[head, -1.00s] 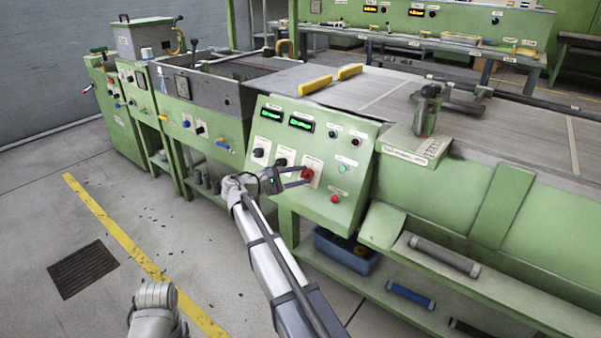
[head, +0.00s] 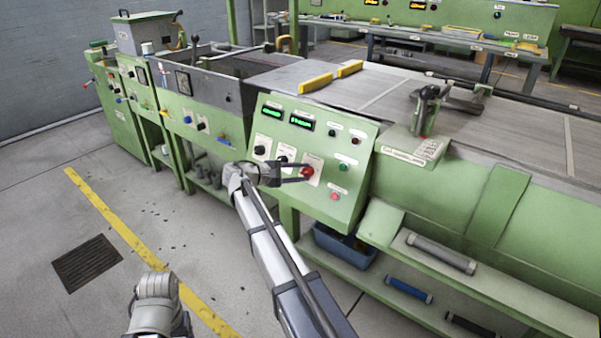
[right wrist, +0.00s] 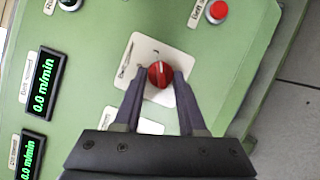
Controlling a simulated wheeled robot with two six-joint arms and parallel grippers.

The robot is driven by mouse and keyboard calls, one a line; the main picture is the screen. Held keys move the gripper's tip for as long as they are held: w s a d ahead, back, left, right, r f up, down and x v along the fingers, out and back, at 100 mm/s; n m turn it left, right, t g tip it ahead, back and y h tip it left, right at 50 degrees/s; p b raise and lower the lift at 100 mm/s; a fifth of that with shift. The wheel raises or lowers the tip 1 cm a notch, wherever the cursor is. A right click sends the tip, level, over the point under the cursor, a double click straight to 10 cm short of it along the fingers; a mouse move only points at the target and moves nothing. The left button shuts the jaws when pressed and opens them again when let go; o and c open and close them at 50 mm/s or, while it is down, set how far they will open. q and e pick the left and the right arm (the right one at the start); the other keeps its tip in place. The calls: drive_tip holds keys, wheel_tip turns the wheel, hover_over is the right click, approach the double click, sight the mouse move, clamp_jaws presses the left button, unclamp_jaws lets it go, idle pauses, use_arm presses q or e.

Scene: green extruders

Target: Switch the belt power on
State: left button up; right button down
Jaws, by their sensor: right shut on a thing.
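The red rotary knob (head: 306,172) sits on a white plate low on the sloped green control panel (head: 353,205). In the right wrist view the red knob (right wrist: 160,74) has a white pointer line and lies between the fingertips. My right gripper (head: 300,174) is shut on the knob; its fingers (right wrist: 160,82) touch both sides in the wrist view.
Two green displays (head: 301,122) sit above on the panel; one reads 0.0 m/min in the wrist view (right wrist: 41,88). Two black knobs (head: 260,150) lie left of the red knob. A red button (head: 334,196) is close below it. A blue bin (head: 343,247) stands underneath.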

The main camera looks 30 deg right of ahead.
drive_tip(key=shift+c, duration=2.4)
unclamp_jaws()
drive_tip(key=p+v, duration=0.2)
drive_tip(key=v, duration=0.5)
drive_tip(key=shift+a, duration=0.4)
drive_tip(key=shift+r, duration=0.1)
